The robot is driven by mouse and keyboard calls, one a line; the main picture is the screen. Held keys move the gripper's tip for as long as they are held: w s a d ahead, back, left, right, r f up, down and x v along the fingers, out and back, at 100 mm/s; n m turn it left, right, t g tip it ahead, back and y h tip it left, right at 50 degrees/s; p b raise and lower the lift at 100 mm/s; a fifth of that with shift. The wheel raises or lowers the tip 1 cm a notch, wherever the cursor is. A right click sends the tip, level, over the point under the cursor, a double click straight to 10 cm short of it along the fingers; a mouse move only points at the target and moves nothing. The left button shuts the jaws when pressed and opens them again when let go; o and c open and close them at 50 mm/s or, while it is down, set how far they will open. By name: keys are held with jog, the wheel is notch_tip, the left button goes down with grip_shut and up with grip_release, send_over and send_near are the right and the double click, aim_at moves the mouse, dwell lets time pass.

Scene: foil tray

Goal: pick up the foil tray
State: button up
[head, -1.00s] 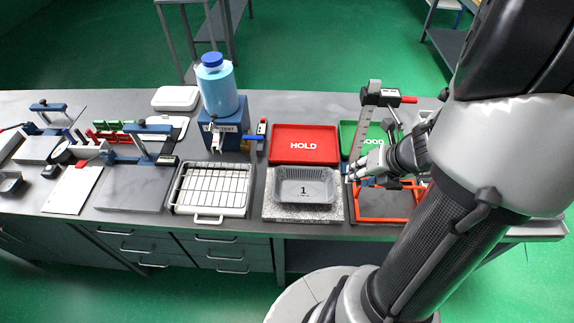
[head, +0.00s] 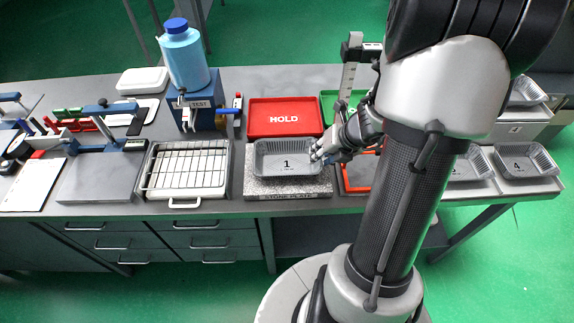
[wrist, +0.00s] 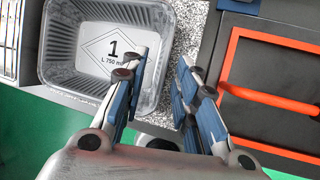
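The foil tray (head: 280,173), marked 1, sits on a speckled stone plate (head: 290,188) in the head view. In the wrist view the tray (wrist: 58,62) fills the upper left. My gripper (head: 318,153) is at the tray's right end in the head view. In the wrist view my gripper (wrist: 160,72) is open, with a clear gap between its fingers. The left finger overlaps the tray's inside and the right finger is outside its right rim, over the stone plate. I cannot tell whether either finger touches the tray. My arm hides part of the bench.
An orange frame (wrist: 228,70) lies on a dark surface to the right. A red HOLD tray (head: 261,121) is behind the stone plate. A wire rack (head: 187,170) stands to its left.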

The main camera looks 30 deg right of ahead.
jog(key=b+x, duration=0.1)
jog(key=x, duration=0.1)
jog(key=shift+w+f, duration=0.2)
jog(key=shift+f, duration=0.15)
jog(key=shift+r, duration=0.1)
jog(key=shift+c, duration=0.3)
grip_shut()
